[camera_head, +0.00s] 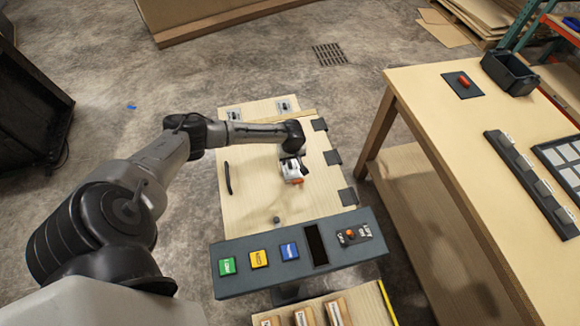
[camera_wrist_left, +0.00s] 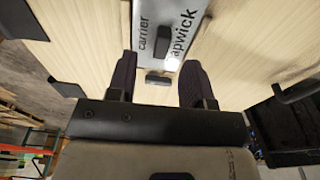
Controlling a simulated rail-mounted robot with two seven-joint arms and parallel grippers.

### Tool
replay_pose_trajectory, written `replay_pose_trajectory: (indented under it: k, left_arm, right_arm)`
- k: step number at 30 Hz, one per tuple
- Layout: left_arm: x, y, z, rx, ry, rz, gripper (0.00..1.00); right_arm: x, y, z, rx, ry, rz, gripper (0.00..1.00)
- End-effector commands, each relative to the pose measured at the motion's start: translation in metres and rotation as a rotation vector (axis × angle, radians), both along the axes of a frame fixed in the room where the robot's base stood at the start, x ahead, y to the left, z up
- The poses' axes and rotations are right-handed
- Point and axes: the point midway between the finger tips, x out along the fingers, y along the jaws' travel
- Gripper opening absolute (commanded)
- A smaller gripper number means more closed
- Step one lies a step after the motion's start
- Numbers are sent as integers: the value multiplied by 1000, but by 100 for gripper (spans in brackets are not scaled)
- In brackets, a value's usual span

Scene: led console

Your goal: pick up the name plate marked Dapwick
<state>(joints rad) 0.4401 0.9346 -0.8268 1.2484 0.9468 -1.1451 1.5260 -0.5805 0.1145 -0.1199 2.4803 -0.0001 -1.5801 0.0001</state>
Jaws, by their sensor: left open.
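In the left wrist view a light grey plate (camera_wrist_left: 152,48) shows at the top, cut off by the frame. It carries the printed words "carrier" and "apwick"; the first letter of the second word is not clear. My left gripper (camera_wrist_left: 160,62) is open, with its two dark fingers either side of the plate's near end and no grip visible. In the head view my left gripper (camera_head: 292,175) is over the pale wooden board, and the plate under it cannot be made out. My right gripper is in neither view.
Dark brackets (camera_head: 332,157) line the board's right edge. Labelled wooden blocks (camera_head: 337,312) lie at the front. A wooden table (camera_head: 430,100) stands to the right.

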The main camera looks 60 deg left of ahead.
Motion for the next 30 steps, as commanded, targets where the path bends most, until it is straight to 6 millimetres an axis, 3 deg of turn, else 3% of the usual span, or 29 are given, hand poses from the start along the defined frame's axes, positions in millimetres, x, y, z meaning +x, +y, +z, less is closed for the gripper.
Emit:
replay_pose_trajectory:
  k: [1,7,18,30]
  left_arm:
    - [-1,0,-11,0,2,0,47]
    - [-1,3,-31,-1,1,0,47]
    - [0,4,-36,-1,0,-1,46]
    - [-1,4,-36,0,0,0,8]
  right_arm:
    - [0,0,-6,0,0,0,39]
    - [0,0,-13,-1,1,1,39]
    - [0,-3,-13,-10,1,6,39]
    - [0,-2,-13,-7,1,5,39]
